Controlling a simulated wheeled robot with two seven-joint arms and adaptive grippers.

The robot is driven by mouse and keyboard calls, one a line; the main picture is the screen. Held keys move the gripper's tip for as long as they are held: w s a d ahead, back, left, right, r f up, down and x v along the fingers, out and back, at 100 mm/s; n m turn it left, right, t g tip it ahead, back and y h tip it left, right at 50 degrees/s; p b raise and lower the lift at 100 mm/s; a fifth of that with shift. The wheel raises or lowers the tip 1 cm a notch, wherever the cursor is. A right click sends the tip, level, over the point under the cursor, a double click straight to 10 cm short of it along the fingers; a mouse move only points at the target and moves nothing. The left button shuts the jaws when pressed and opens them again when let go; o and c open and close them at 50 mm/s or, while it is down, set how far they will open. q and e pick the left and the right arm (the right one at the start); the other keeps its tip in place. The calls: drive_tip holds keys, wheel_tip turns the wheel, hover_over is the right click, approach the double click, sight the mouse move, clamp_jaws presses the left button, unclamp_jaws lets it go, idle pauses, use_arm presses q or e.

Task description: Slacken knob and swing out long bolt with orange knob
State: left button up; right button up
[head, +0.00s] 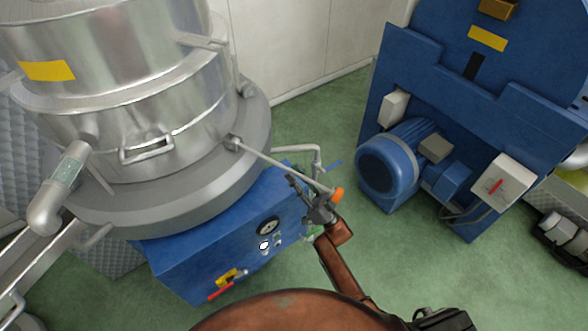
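The long bolt (285,169) is a thin light rod. It runs from a bracket (233,143) on the rim of the steel vessel (165,115), outward to the right and slightly down in the picture. Its orange knob (338,194) is at the outer end, clear of the vessel wall. My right gripper (313,188) is at the knob end of the bolt, with its dark fingers spread apart. One finger is left of the rod and the other is close to the knob; I cannot tell whether they touch. My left gripper is not in view.
A blue cabinet (205,262) with a gauge and a red-handled valve stands below the vessel. A bent grey pipe (317,158) with a blue handle is just behind the bolt. A blue machine with a motor (388,165) stands right. Green floor (345,120) lies between.

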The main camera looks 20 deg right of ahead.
drive_tip(key=shift+x, duration=0.95)
drive_tip(key=shift+c, duration=0.3)
clamp_jaws()
